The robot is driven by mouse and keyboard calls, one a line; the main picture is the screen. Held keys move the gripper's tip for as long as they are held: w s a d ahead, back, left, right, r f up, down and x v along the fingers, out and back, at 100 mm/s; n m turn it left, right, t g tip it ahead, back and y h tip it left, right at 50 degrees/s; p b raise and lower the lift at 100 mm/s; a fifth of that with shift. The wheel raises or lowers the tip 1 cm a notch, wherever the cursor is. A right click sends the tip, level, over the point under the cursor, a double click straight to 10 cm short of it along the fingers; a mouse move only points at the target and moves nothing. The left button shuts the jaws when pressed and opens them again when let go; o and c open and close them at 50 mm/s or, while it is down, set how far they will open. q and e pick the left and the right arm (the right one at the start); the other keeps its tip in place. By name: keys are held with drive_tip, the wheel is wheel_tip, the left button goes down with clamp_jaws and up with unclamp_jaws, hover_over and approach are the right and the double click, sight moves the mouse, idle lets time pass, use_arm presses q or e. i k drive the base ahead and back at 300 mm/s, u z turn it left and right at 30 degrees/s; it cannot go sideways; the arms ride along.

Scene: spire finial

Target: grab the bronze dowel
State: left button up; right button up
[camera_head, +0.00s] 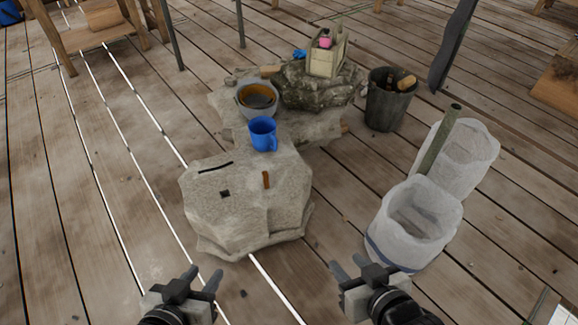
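A small bronze-brown dowel (266,180) sits on the top of the pale stone block (240,215), right of the block's middle. It looks short and bar-shaped; I cannot tell whether it stands or lies flat. My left gripper (203,276) is in front of the block at the lower left, its fingers apart and nothing between them. My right gripper (347,267) is at the lower right of the block, also with fingers apart and empty. Both grippers are clear of the dowel.
The block also has a dark slot (215,167) and a dark square mark (224,194). A blue mug (263,134) stands behind it, near a grey bucket (257,98). White sacks (414,222) stand at the right, a dark bucket (390,100) behind them. Plank floor is clear at left.

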sight(265, 175)
drive_tip(key=u, duration=0.15)
drive_tip(key=i, duration=1.1)
drive_tip(key=u, duration=0.7)
